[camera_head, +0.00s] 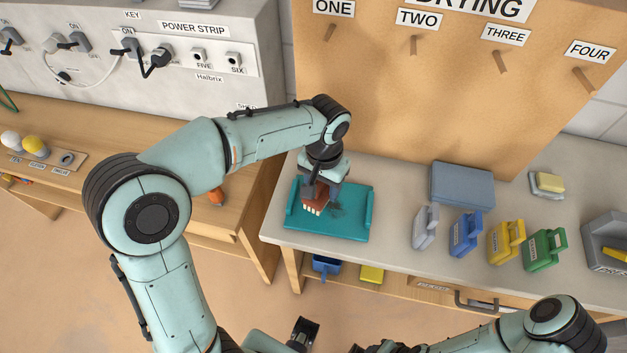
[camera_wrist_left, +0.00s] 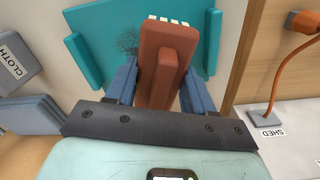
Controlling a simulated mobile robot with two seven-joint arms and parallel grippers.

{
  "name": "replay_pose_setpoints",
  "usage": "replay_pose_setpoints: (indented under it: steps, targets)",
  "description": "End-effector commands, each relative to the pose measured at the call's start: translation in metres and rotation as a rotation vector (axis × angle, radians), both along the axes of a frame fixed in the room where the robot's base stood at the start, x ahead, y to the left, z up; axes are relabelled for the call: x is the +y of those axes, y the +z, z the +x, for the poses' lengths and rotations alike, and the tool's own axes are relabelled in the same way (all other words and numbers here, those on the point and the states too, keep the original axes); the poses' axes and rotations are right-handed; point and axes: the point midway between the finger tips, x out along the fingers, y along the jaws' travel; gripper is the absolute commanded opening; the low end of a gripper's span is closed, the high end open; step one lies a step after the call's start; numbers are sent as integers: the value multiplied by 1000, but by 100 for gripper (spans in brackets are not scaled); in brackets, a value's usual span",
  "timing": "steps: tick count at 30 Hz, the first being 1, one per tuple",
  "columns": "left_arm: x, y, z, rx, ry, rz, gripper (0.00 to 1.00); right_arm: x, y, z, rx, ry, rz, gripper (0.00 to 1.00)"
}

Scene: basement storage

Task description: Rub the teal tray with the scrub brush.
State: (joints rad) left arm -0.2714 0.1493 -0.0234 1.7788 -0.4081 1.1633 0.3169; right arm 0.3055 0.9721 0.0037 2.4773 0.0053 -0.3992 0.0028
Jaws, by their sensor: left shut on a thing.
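The teal tray (camera_head: 350,227) lies on the grey worktop, with a dark smudge on its floor. It also shows in the left wrist view (camera_wrist_left: 95,22). My left gripper (camera_head: 322,187) points down over the tray's left part. It is shut on the scrub brush (camera_head: 317,197), a red-brown block with cream bristles. In the left wrist view the brush (camera_wrist_left: 165,60) sits between the blue-grey fingers, beside the smudge, its bristle tips at the far end. I cannot tell whether the bristles touch the tray. My right arm crosses the bottom right; its gripper is not clearly seen.
A grey-blue box (camera_head: 461,185) and grey, blue, yellow and green jugs (camera_head: 505,242) stand right of the tray. A yellow sponge (camera_head: 549,182) lies farther right. The pegboard (camera_head: 440,110) rises behind. A shelf under the worktop holds blue and yellow things.

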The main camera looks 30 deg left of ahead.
Motion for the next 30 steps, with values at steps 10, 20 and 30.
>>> replay_pose_setpoints:
  steps: [10, 20, 30]
  targets:
    - [-17, 2, 5, -1, -2, 0, 20, 0, 6, 3, -3, 0, 0, 43]
    - [-37, 3, 11, 1, 0, 0, 20, 0, 14, 6, -7, 0, 0, 43]
    - [-59, 5, 18, 0, -2, 0, 20, 0, 23, 11, -12, 0, 0, 43]
